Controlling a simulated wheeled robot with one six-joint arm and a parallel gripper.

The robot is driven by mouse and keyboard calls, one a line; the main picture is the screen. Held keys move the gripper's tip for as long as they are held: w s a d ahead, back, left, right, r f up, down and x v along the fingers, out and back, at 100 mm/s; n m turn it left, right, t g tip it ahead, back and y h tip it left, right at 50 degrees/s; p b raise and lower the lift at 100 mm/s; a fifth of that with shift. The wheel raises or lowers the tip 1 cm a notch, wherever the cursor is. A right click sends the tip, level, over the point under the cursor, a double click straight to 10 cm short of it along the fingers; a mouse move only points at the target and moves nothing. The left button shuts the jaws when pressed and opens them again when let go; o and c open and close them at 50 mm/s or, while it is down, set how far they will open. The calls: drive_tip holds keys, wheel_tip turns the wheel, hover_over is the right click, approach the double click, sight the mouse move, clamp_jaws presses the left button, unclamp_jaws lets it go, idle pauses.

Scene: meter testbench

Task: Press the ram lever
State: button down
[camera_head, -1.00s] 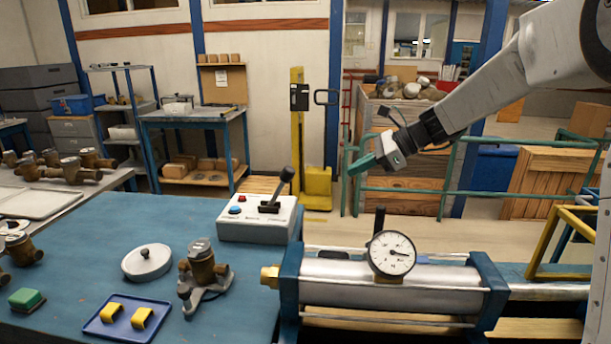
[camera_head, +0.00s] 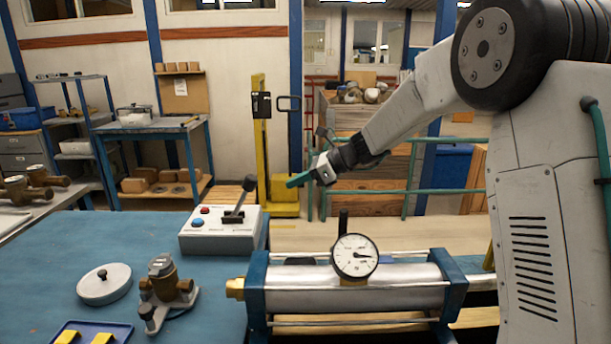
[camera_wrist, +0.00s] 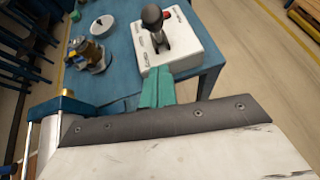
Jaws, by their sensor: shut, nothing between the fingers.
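The ram lever is a black-knobbed lever (camera_head: 240,201) on a white control box (camera_head: 222,240) at the back right edge of the blue table. It leans to the right in the head view. The box also carries a red and a blue button. In the wrist view the lever knob (camera_wrist: 152,16) and the box (camera_wrist: 178,45) are just beyond my fingertips. My gripper (camera_head: 299,180), with green fingers, is shut and empty, in the air to the right of the lever and apart from it. In the wrist view the closed fingers (camera_wrist: 155,92) point at the box.
A steel cylinder (camera_head: 400,298) with a dial gauge (camera_head: 355,256) and a dark upright rod lies right of the table. A brass meter (camera_head: 165,286), a round white lid (camera_head: 104,284) and a blue tray (camera_head: 122,329) stand on the table (camera_head: 50,260).

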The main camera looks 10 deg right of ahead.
drive_tip(key=w+a, duration=0.2)
drive_tip(key=a, duration=0.5)
drive_tip(key=shift+w+f, duration=0.25)
drive_tip(key=shift+f, duration=0.15)
drive_tip(key=shift+a+r, duration=0.15)
